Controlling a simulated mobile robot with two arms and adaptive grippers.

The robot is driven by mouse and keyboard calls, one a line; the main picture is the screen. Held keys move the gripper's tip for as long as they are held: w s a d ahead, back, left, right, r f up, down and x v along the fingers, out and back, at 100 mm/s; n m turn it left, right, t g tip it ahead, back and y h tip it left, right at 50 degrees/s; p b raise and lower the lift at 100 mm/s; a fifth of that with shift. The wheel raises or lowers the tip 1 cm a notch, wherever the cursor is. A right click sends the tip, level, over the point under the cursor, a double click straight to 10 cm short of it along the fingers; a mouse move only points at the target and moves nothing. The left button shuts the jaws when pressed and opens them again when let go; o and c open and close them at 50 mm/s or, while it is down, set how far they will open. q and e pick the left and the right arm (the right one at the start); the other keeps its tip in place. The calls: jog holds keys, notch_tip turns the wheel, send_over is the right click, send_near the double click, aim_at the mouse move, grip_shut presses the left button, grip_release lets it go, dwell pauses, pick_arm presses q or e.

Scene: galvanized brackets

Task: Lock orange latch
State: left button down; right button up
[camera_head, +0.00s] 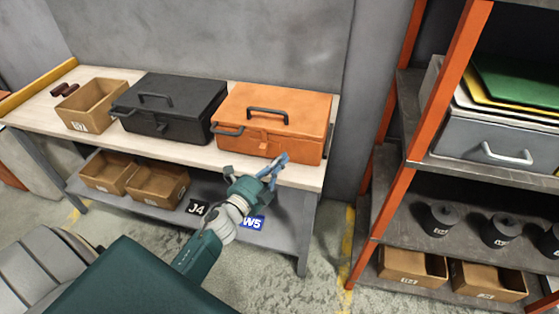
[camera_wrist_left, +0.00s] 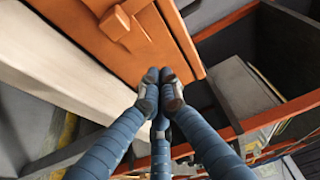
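The orange toolbox (camera_head: 290,104) sits shut on the workbench, with a dark handle on its lid. Its orange latch (camera_head: 264,143) is a small block at the middle of the front. In the left wrist view, the latch (camera_wrist_left: 116,23) sticks out from the orange front (camera_wrist_left: 75,30), at upper left. I cannot tell whether it is locked. My left gripper (camera_head: 278,165) is in front of the box, right of the latch. In the left wrist view its fingertips (camera_wrist_left: 160,88) are together, empty, near the box's end and apart from the latch. My right gripper is not in view.
A black toolbox (camera_head: 168,108) and an open brown bin (camera_head: 92,104) stand left on the workbench (camera_head: 190,150). More bins (camera_head: 157,186) sit on its lower shelf. An orange-posted rack (camera_head: 428,130) stands close at right. The bench strip before the boxes is bare.

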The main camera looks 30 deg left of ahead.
pick_arm(q)
jog(key=s+a+b, duration=0.1)
jog(key=s, duration=0.8)
jog(key=shift+a+f, duration=0.15)
jog(key=shift+a, duration=0.2)
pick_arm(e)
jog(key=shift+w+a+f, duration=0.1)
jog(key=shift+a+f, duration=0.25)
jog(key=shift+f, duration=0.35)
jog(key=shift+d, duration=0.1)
